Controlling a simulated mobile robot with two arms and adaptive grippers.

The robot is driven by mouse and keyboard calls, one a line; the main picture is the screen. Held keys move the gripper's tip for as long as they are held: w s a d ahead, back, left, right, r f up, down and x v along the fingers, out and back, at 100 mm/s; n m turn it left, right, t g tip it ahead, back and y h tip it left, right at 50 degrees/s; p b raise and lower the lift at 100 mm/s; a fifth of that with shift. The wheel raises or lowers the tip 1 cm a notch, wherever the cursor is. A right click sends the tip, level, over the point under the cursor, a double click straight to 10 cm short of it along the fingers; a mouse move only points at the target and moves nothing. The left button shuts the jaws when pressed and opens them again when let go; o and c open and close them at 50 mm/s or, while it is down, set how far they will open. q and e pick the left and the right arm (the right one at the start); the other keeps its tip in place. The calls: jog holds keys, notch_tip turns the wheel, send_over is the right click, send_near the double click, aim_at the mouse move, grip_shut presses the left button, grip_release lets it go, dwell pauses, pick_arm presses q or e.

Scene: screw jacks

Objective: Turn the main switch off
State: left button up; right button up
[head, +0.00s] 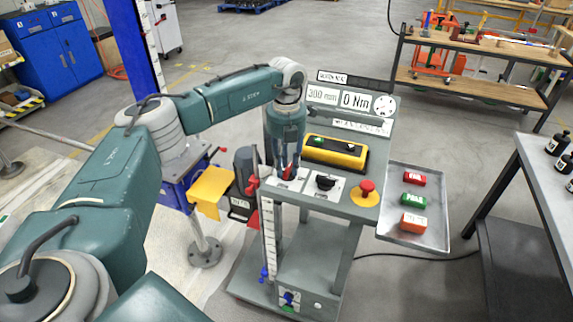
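The control panel stands on a grey cart (345,205) right of the middle. On its top is a black rotary knob (325,182) on a white labelled plate. Another white plate (292,181) lies to its left, mostly hidden under my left gripper (287,170). My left gripper points down close over that plate, left of the black knob. Its fingers are small and dark, so I cannot tell whether they are open, shut or touching anything. Which control is the main switch is not readable. My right gripper is not in view.
A red mushroom button (366,190) on a yellow base is right of the knob. A yellow-black pendant box (335,152) lies behind. A side tray (428,232) holds red, green and orange blocks. A display (355,101) stands at the panel's back.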

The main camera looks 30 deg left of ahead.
pick_arm(q)
grip_shut()
jog(key=shift+m, duration=0.5)
jog(key=m, duration=0.2)
jog(key=m+b, duration=0.1)
jog(key=m, duration=0.2)
jog(key=shift+w+m, duration=0.2)
jog(key=shift+m, duration=0.1)
jog(key=m, duration=0.5)
jog(key=shift+w+r+m+b, duration=0.1)
jog(key=shift+m+b, duration=0.2)
jog(key=shift+b, duration=0.05)
jog(key=m, duration=0.5)
jog(key=shift+w+d+m, duration=0.1)
jog(key=shift+d+m, duration=0.05)
jog(key=shift+m, duration=0.15)
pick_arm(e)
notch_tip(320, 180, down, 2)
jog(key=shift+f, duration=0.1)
pick_arm(q)
jog(key=shift+r, duration=0.1)
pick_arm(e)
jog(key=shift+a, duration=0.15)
